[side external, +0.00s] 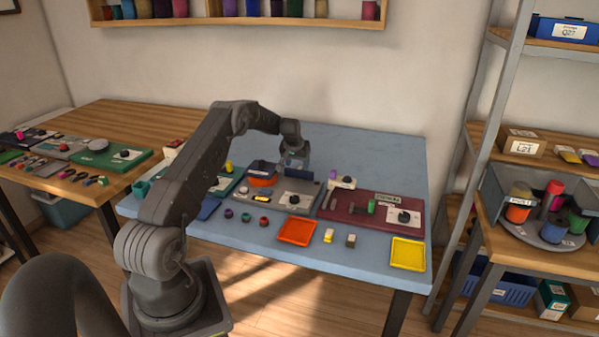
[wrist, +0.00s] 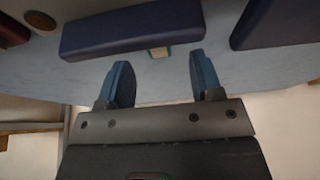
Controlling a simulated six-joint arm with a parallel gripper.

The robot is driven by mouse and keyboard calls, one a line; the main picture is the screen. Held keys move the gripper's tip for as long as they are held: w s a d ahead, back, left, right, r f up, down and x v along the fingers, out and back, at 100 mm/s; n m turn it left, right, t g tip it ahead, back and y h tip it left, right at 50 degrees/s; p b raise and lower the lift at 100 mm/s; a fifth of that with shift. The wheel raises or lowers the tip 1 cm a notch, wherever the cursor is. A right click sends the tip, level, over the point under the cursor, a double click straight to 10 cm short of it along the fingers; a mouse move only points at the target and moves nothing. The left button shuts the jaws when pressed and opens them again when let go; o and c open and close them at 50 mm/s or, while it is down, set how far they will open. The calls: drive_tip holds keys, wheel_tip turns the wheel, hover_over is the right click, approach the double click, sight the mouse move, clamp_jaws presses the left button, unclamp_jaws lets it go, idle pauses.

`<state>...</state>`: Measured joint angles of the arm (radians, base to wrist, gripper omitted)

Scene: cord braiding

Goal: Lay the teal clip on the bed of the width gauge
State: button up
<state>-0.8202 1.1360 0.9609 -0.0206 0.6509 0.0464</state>
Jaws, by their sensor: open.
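My gripper (side external: 296,163) is above the back of the grey board (side external: 290,198) in the side view. In the wrist view my gripper (wrist: 159,62) is open, its two blue fingers apart with nothing held between them. A small pale block with a teal edge (wrist: 159,52) shows beyond the fingertips, beside a long dark blue bar (wrist: 130,30). I cannot tell whether it is the teal clip. The clip is not clear in the side view, where my gripper and arm cover part of the boards. I cannot tell which fixture is the width gauge.
A maroon board (side external: 340,205) with a green cylinder (side external: 371,206) lies to the right. An orange tray (side external: 296,231), a yellow tray (side external: 408,252) and small pots line the front. The table's back right is clear.

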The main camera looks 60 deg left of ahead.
sight(299, 167)
drive_tip(key=shift+x, duration=1.7)
drive_tip(key=shift+d+f, duration=0.1)
drive_tip(key=shift+d, duration=0.05)
drive_tip(key=shift+c, duration=0.4)
drive_tip(key=c, duration=1)
